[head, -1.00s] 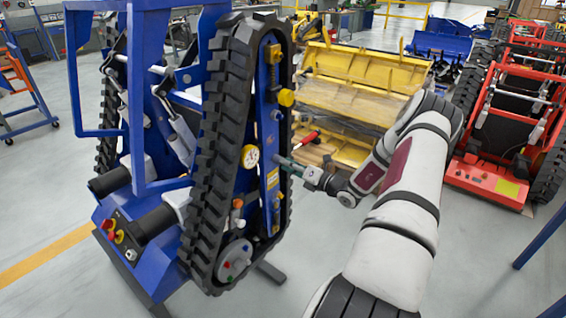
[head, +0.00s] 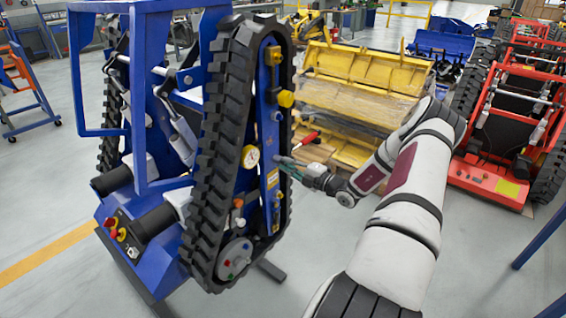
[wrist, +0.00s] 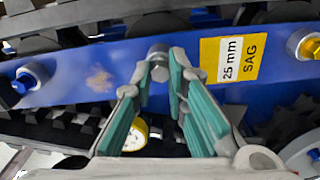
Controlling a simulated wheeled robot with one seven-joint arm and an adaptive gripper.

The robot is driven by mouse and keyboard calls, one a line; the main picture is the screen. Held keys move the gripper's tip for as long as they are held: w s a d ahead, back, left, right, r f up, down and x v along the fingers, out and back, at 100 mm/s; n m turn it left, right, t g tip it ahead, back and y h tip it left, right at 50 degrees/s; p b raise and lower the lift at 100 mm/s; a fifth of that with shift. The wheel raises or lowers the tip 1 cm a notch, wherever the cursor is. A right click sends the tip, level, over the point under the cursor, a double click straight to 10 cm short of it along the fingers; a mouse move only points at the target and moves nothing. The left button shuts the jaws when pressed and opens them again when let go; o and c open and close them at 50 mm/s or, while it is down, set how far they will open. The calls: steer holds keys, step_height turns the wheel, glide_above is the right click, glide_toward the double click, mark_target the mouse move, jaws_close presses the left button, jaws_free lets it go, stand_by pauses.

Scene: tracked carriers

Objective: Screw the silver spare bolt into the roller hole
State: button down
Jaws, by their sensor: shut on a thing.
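The silver bolt (wrist: 158,52) shows in the wrist view as a grey round end between my fingertips, against the blue side plate (wrist: 100,65). My gripper (wrist: 159,75), with teal pads, is shut on it. In the head view my gripper (head: 284,163) reaches from the right to the blue plate (head: 272,183) inside the black track (head: 215,150). The bolt is too small to make out there. The roller hole is not visible; the bolt and fingertips cover that spot. I cannot tell how deep the bolt sits.
A yellow "25 mm SAG" label (wrist: 229,60) is right of the bolt. A blue-centred fitting (wrist: 27,80) and a yellow-centred one (wrist: 309,46) flank it. A dial gauge (head: 251,157) is close by. Yellow buckets (head: 350,90) and a red machine (head: 490,180) stand behind.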

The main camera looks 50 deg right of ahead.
steer(key=shift+s+f, duration=0.1)
steer(key=shift+f, duration=0.1)
steer(key=c, duration=2)
jaws_free()
steer(key=shift+m, duration=0.4)
steer(key=o, duration=0.5)
steer(key=shift+r, duration=0.1)
steer(key=s, duration=0.8)
steer(key=s+d, duration=0.1)
steer(key=s, duration=0.3)
